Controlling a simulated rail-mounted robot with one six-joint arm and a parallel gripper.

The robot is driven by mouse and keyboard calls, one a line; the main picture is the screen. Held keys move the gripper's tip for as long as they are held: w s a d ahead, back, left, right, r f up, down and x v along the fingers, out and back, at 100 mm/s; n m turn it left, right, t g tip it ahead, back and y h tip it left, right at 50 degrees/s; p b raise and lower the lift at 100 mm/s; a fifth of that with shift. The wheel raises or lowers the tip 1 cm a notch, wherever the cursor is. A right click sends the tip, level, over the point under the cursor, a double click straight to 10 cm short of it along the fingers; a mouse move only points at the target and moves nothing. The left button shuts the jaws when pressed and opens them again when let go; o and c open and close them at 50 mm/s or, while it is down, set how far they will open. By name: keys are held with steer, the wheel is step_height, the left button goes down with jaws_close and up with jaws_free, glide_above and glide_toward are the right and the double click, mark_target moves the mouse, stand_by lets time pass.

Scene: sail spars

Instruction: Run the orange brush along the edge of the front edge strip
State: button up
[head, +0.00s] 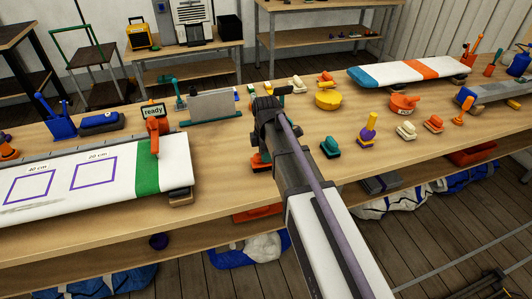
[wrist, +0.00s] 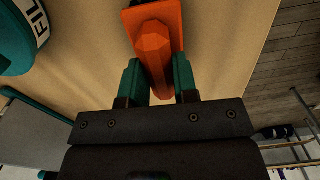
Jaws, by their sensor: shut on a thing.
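My gripper (wrist: 158,82) is shut on the orange brush (wrist: 154,42); its teal fingers sit on either side of the faceted handle. The brush's wider orange block lies beyond the fingertips, and its bristles are not visible. In the head view, my gripper (head: 260,161) is low over the middle of the bench, partly hidden by my arm. I cannot tell whether the brush touches the bench. A white board (head: 60,205) with a green band (head: 148,178) lies at left. I cannot tell which part is the front edge strip.
A grey panel (head: 213,105) in a teal base stands behind my gripper. A teal container (wrist: 16,42) is close by in the wrist view. Right of my arm are a teal-handled item (head: 330,147), a purple-and-yellow item (head: 368,130) and a yellow tub (head: 328,100).

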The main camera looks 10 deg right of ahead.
jaws_close()
step_height(320, 180, up, 5)
steer(key=p, duration=0.5)
steer(key=shift+r, duration=0.1)
steer(key=shift+o, duration=0.3)
jaws_free()
jaws_close()
